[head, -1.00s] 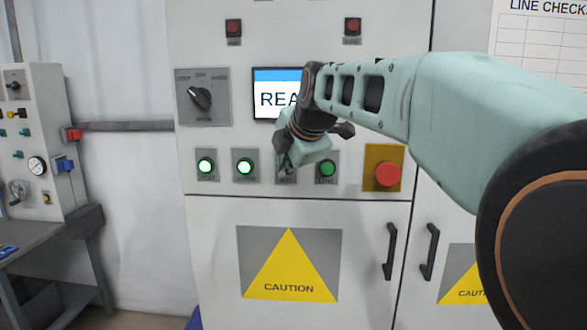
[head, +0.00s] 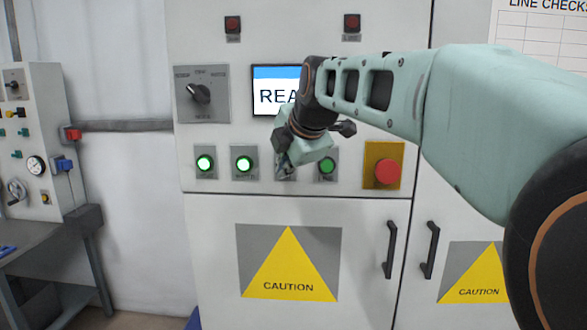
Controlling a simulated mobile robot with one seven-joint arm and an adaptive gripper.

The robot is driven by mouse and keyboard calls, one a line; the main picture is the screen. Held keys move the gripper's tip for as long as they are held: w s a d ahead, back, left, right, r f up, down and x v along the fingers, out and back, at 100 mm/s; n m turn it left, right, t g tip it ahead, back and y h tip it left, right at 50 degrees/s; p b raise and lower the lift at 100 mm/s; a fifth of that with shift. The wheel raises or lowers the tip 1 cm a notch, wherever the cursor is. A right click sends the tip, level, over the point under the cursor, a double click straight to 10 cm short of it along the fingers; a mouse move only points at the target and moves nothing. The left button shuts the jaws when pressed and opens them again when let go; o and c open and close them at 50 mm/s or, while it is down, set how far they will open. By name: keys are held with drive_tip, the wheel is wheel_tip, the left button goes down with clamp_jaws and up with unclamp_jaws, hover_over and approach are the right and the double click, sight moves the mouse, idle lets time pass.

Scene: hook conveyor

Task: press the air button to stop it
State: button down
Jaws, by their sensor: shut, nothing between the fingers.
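A row of round green buttons sits on the grey-white cabinet front. The first button (head: 205,163) and second button (head: 244,164) glow bright with pale centres. The rightmost green button (head: 327,166) is a darker, unlit-looking green. My gripper (head: 284,172) is shut and empty, in front of the third button plate (head: 291,177), and hides its button. I cannot tell whether the fingertips touch it. The labels under the buttons are too small to read, so I cannot tell which is the air button.
A red mushroom button (head: 387,172) on a yellow plate sits right of the row. A rotary switch (head: 198,93) and a partly covered screen (head: 272,92) are above. Door handles (head: 390,250) stick out below. A workbench (head: 50,238) stands at left.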

drive_tip(key=s+b, duration=0.2)
drive_tip(key=s, duration=0.3)
drive_tip(key=shift+a+r, duration=0.1)
drive_tip(key=shift+r, duration=0.05)
idle(0.3)
idle(0.4)
